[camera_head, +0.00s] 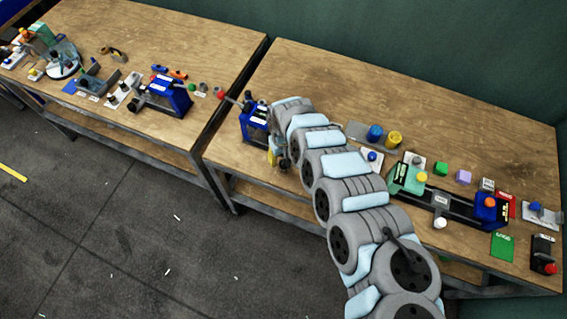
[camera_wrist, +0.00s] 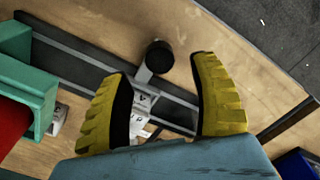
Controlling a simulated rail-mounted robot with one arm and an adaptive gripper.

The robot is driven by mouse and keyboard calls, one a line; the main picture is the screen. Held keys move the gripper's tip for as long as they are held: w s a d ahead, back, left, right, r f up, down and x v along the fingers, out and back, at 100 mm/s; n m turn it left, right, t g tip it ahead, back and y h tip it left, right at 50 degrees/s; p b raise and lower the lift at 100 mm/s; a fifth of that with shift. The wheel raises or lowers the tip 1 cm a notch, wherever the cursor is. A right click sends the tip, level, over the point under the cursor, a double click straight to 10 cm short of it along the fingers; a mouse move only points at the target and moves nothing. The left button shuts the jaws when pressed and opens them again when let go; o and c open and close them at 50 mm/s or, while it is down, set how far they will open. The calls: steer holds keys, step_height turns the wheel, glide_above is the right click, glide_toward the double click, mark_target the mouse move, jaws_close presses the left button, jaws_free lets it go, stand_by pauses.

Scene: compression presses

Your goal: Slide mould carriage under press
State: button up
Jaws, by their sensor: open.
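In the wrist view my gripper (camera_wrist: 172,95) is open, with ribbed yellow fingers spread wide. A dark round knob (camera_wrist: 159,56) on a pale stem shows between the fingertips, and I see no contact with it. The stem meets a pale, labelled block, likely the mould carriage (camera_wrist: 143,101), on a dark rail (camera_wrist: 80,60) with a grey strip. A green frame with a red part inside, perhaps the press (camera_wrist: 38,90), stands at the left. In the head view my gripper (camera_head: 273,157) is mostly hidden at the right table's left end, beside a blue unit (camera_head: 254,123).
A second station on the right table has a green frame (camera_head: 407,177), a dark rail (camera_head: 441,198) and a blue block (camera_head: 491,210). Blue and yellow cylinders (camera_head: 375,133) stand behind my arm. A narrow gap separates the left table (camera_head: 200,50) from the right one.

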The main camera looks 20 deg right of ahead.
steer(key=shift+s+f+b, duration=0.1)
steer(key=shift+f+b, duration=0.25)
steer(key=shift+f, duration=2)
